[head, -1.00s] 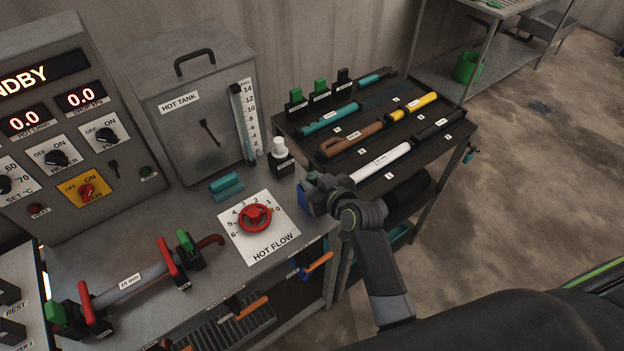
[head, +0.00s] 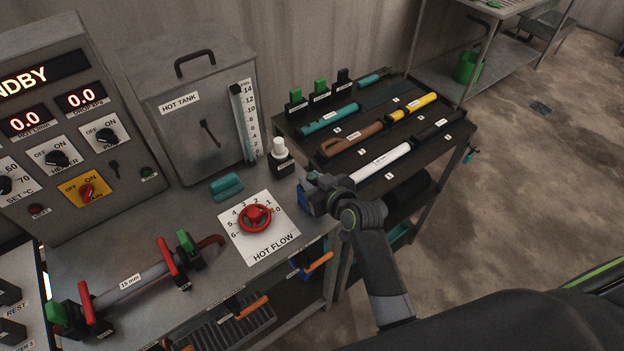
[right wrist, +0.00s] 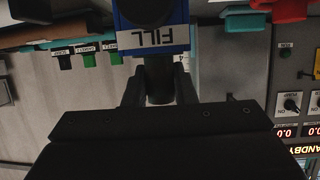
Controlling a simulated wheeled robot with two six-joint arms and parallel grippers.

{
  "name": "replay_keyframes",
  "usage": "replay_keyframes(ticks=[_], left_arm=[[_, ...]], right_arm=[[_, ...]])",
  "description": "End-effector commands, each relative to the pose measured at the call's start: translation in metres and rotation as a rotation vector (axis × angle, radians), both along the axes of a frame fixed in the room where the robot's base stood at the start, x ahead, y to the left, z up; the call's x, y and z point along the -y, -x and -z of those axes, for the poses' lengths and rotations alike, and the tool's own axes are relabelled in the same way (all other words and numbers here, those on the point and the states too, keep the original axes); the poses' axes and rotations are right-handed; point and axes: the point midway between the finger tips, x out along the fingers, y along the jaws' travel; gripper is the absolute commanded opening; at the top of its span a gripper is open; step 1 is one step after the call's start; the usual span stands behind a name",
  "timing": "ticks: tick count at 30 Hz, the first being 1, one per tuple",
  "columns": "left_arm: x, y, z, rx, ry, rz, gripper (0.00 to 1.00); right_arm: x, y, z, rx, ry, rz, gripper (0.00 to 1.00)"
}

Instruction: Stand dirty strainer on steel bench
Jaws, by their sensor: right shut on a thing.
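My right gripper (head: 314,192) is at the right edge of the near grey metal bench (head: 200,290). In the right wrist view its fingers (right wrist: 159,90) are shut on a dark cylindrical part (right wrist: 158,78), directly beside a blue block labelled FILL (right wrist: 152,30). The blue block also shows in the head view (head: 304,197), partly hidden by the gripper. I cannot tell whether the held part is the strainer; no strainer can be clearly picked out. Another metal bench (head: 508,8) stands at the far right. My left gripper is not in view.
The hot tank (head: 190,110), red flow wheel (head: 256,216), white-capped bottle (head: 281,156) and clamped pipe (head: 132,283) crowd the near bench. A dark trolley (head: 330,172) holds several tubes and tools. A green bucket (head: 467,67) stands under the far bench. The right-hand floor is open.

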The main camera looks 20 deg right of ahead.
Motion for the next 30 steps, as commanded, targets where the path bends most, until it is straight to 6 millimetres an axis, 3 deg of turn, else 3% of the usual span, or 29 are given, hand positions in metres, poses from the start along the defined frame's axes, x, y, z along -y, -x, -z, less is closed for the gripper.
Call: replay_keyframes(ticks=[10,22,28,30], left_arm=[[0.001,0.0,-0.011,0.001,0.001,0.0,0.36],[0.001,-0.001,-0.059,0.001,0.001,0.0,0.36],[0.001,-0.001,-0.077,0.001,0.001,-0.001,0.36],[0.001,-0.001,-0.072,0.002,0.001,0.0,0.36]], right_arm=[[0.0,0.0,-0.011,0.001,0.0,0.0,0.0],[0.0,0.0,-0.062,0.001,0.0,0.0,0.0],[0.0,0.0,-0.084,0.001,0.0,0.0,0.0],[0.0,-0.001,-0.088,0.005,0.0,-0.001,0.0]])
